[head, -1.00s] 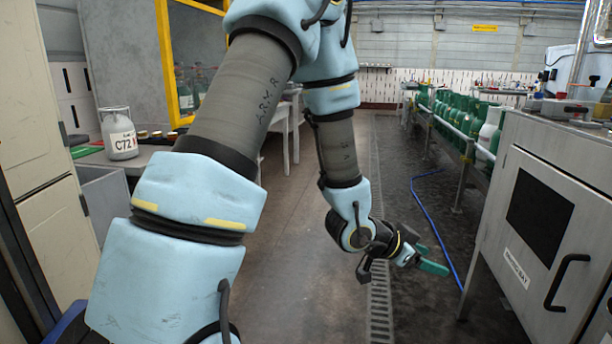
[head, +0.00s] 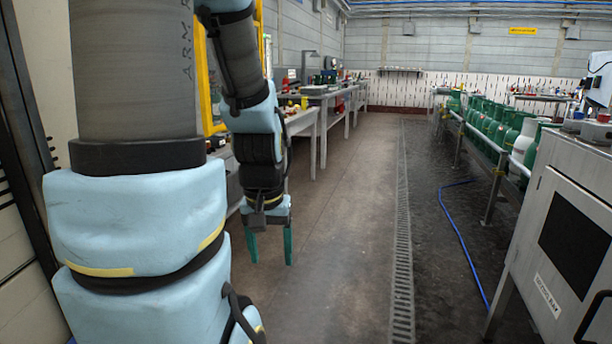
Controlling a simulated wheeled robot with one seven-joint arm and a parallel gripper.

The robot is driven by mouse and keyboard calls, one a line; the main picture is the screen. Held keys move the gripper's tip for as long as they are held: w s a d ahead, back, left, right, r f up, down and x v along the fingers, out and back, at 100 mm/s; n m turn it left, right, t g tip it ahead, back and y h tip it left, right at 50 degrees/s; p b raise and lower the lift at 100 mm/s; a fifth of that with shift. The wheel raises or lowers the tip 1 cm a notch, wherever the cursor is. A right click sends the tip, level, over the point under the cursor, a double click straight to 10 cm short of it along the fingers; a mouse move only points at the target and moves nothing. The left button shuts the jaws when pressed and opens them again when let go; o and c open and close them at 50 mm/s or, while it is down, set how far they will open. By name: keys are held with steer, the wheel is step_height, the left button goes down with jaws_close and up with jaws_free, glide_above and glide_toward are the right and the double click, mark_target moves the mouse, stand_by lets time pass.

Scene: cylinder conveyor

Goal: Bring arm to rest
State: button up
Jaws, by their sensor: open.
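My gripper (head: 269,252) hangs in the left half of the head view, with its two green fingers pointing down. The fingers are apart and nothing is between them. It is above the bare brown floor (head: 330,230), clear of the benches and the conveyor. My arm comes down from the top left, with its forearm nearly vertical, and it hides much of the left side of the room.
Green cylinders (head: 490,125) stand in a row on the railed conveyor (head: 486,139) at right. A grey cabinet (head: 560,230) with a black handle is at the front right. Benches (head: 318,97) line the left. A blue hose (head: 462,240) lies near a floor drain (head: 402,250). The middle aisle is free.

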step_height(320, 180, up, 15)
steer(key=p, duration=1.3)
steer(key=shift+r+p, duration=0.2)
steer(key=shift+p, duration=0.2)
steer(key=shift+c, duration=0.4)
